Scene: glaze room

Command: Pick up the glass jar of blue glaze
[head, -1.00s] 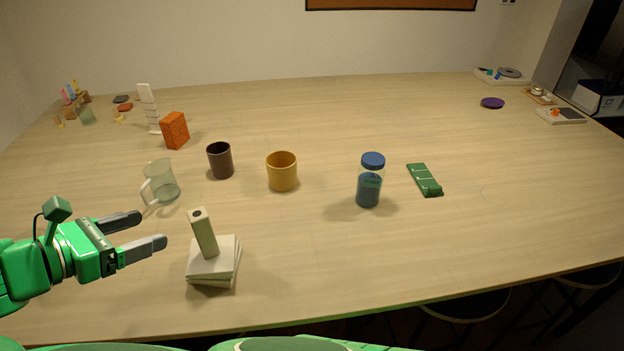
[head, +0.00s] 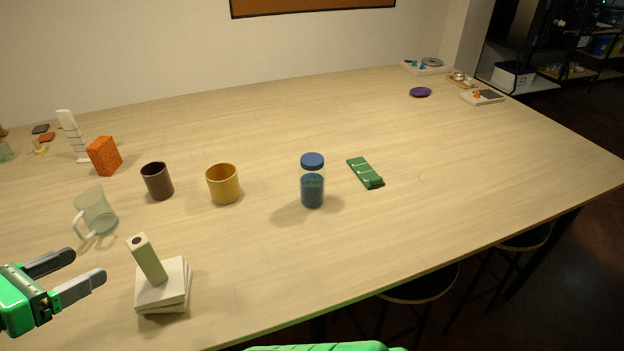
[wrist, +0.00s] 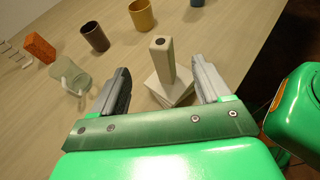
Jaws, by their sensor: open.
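The glass jar of blue glaze (head: 312,190) stands upright on the table, with a blue lid and dark blue contents. It is right of the yellow cup and left of the green block. My gripper (head: 84,271) is at the lower left in the head view, open and empty, well away from the jar. In the wrist view my gripper (wrist: 163,88) shows its two fingers spread apart, with a cream post on pale tiles beyond them.
The cream post (head: 147,260) on stacked tiles (head: 176,290) stands between my gripper and the jar. A glass mug (head: 97,211), dark cup (head: 157,181), yellow cup (head: 223,184), orange block (head: 104,155) and green block (head: 366,173) stand around. The table right of the jar is mostly clear.

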